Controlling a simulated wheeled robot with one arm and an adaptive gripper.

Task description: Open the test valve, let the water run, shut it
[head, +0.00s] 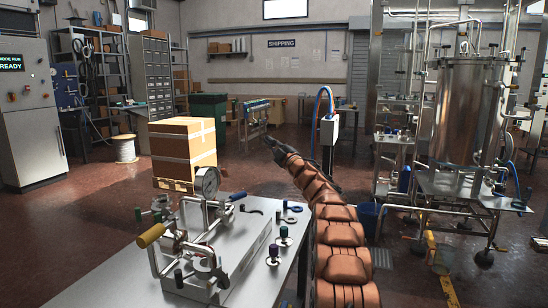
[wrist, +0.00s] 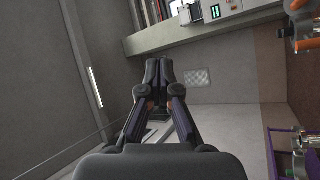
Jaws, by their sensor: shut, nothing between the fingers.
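A steel pipe assembly (head: 190,245) stands on a raised metal plate on the bench at the front left of the head view. A round pressure gauge (head: 207,182) stands on top of the assembly. No running water shows. My gripper (head: 268,141) is beyond and to the right of the bench, raised and away from the valve. In the wrist view my gripper (wrist: 158,68) has its fingers together, empty.
Small knobs and fittings (head: 283,233) lie on the metal bench (head: 120,280). A wrapped carton stack (head: 180,150) stands behind it. A steel tank (head: 465,100) on a wheeled frame is at the right, and a grey cabinet (head: 30,115) at the left. Red floor between is mostly clear.

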